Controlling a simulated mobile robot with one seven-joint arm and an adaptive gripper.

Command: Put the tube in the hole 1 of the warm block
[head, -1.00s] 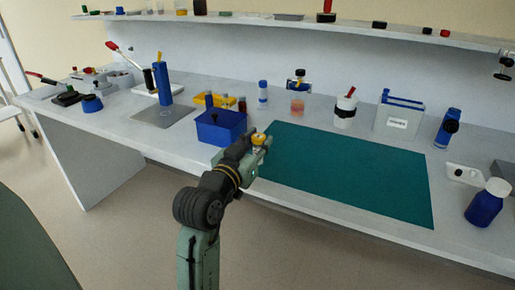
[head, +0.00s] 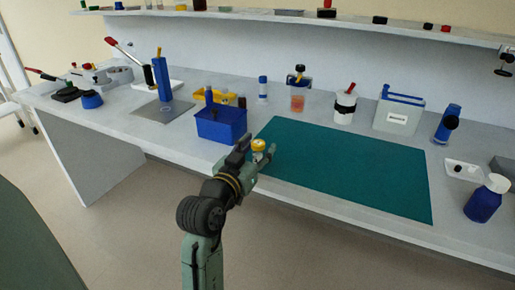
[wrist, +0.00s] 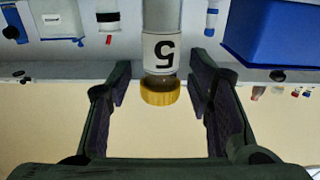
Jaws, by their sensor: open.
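A clear tube with a yellow cap (head: 258,144) and a white label reading 5 shows upside down in the wrist view (wrist: 162,52). My gripper (head: 260,147) is open, with one finger on each side of the tube and visible gaps in the wrist view (wrist: 158,88). The tube's lower end is out of the wrist frame and hidden in the head view, so I cannot tell what it rests on. A blue box (head: 221,127) with a dark knob stands left of my gripper, also at the wrist view's upper right (wrist: 285,35). I cannot tell whether it is the warm block; no holes show.
A green mat (head: 350,172) lies to the right, mostly clear. Behind are a yellow tray (head: 227,98), an orange-filled jar (head: 297,103), a white bottle (head: 344,108) and a white carrier (head: 399,117). A blue bottle (head: 483,203) stands at the right. A shelf runs above.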

